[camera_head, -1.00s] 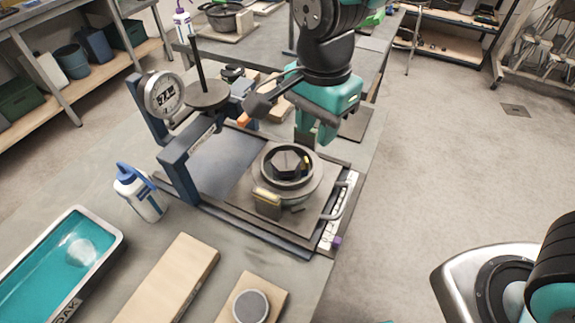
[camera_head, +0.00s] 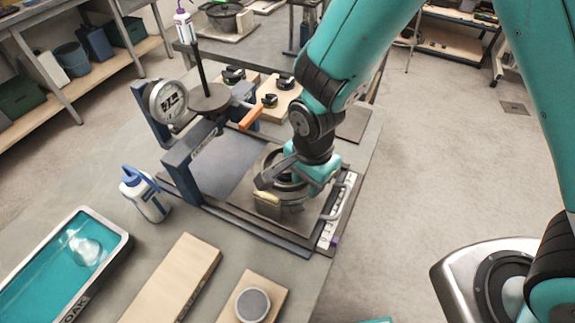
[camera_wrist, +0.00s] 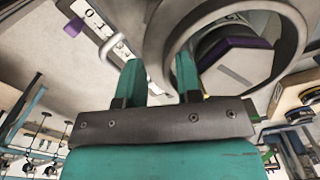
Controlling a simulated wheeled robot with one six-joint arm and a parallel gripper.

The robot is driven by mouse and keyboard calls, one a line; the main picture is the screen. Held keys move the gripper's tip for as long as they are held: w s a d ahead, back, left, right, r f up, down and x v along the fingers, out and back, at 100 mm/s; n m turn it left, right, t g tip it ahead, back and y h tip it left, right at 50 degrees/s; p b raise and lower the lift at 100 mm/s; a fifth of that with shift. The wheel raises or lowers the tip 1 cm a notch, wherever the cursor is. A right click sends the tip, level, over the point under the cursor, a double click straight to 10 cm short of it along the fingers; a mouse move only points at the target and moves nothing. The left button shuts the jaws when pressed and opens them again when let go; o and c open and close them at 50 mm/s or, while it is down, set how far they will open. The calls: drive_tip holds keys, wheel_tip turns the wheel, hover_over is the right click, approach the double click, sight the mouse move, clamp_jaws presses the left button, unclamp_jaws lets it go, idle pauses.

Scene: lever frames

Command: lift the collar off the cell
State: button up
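The collar (camera_wrist: 157,42) is a thick grey metal ring in the wrist view, with a grey, purple-edged hexagonal part (camera_wrist: 238,62) of the cell inside it. My gripper (camera_wrist: 160,65) has its two teal fingers apart, one outside the collar's wall and one inside it. The wall lies between them; I cannot tell whether either finger touches it. In the head view the cell (camera_head: 272,207) sits on the framed plate, and my gripper (camera_head: 292,178) is low over it, hiding much of the collar.
A press frame with a dial gauge (camera_head: 167,101) stands left of the cell. A curved handle (camera_head: 345,198) rises at the plate's right side. A squeeze bottle (camera_head: 145,194), a teal-filled tray (camera_head: 75,262) and a wooden board (camera_head: 178,282) occupy the near bench.

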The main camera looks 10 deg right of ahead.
clamp_jaws()
